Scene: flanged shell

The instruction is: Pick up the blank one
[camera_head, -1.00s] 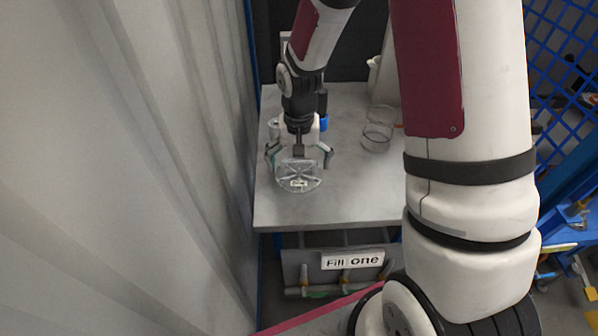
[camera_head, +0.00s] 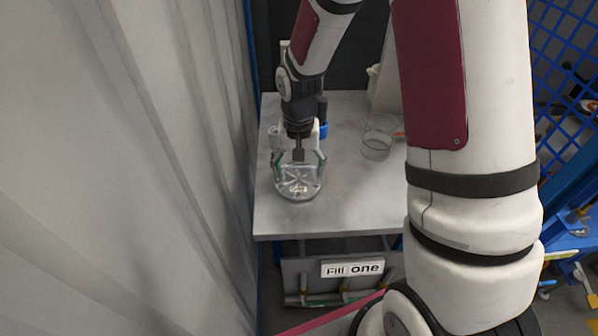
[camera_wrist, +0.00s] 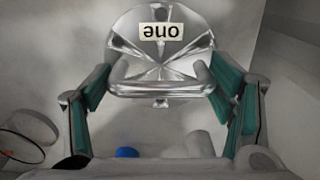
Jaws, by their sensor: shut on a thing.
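A clear flanged shell (camera_head: 299,188) stands near the left front of the grey table. In the wrist view the shell (camera_wrist: 160,68) carries a small label reading "one" on its round face. My gripper (camera_head: 299,168) is shut on this shell. Its green-padded fingers press the sides in the wrist view (camera_wrist: 163,88). The shell seems still at table height; I cannot tell if it touches the top. A second clear round vessel (camera_head: 377,145) stands apart to the right, with no label visible on it.
The grey table (camera_head: 345,205) is clear in front and between the two vessels. A "Fill one" sign (camera_head: 352,268) is below its front edge. A pale curtain-like wall (camera_head: 150,180) runs close along the left. Blue mesh (camera_head: 560,60) stands at right.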

